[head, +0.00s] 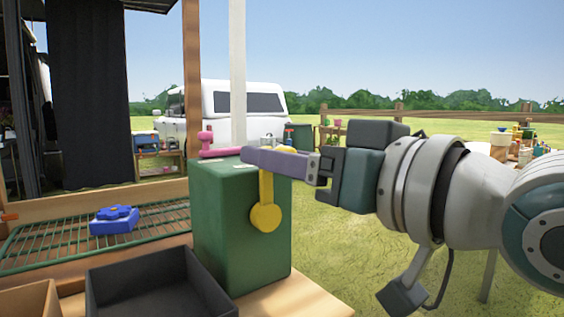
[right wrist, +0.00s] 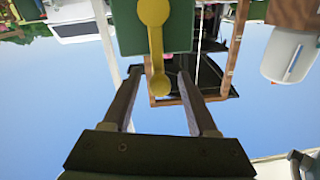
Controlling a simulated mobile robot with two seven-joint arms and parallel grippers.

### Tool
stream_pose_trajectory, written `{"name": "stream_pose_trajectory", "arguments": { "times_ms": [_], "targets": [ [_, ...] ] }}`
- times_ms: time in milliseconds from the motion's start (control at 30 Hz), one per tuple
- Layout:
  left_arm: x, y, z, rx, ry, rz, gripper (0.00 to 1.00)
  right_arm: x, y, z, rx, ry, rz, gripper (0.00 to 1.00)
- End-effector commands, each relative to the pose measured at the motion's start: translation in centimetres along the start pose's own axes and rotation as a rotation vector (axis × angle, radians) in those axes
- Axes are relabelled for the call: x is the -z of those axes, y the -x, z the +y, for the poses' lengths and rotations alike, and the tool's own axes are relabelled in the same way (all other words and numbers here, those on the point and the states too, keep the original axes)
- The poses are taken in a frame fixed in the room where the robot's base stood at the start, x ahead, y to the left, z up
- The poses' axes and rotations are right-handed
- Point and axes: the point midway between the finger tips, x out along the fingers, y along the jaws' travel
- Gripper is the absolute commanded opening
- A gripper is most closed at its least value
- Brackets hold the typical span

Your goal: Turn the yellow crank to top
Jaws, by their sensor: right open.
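The green box (head: 230,225) stands on the wooden bench. The yellow crank (head: 265,216) is on its right-hand face, its round hub low and its arm pointing up to the box's top edge. In the right wrist view, which is upside down, the crank's arm (right wrist: 155,45) runs from the hub to a rounded handle end (right wrist: 160,85). My right gripper (head: 252,155) is open at the top of the crank and hides part of it. In the right wrist view the handle end lies between its two fingers (right wrist: 160,75); contact cannot be told. My left gripper is out of view.
A pink handle (head: 207,146) shows at the box's far top edge. A black tray (head: 125,262) is in front, left of the box. A wooden post (head: 192,90) rises behind. Open grass lies right.

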Motion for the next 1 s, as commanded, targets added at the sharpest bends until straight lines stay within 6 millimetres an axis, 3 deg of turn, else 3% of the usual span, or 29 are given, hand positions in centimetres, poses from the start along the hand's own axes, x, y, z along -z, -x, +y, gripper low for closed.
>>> {"name": "stream_pose_trajectory", "arguments": {
  "times_ms": [233,733,1000],
  "targets": [
    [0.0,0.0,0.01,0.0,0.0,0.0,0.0,0.02,-0.05,0.0,0.0,0.001,0.0,0.58],
    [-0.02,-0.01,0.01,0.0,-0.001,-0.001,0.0,0.01,-0.02,0.01,0.0,0.0,0.0,0.02],
    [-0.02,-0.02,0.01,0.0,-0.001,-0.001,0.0,0.01,-0.02,0.0,0.0,0.0,0.0,0.0]
  ]
}}
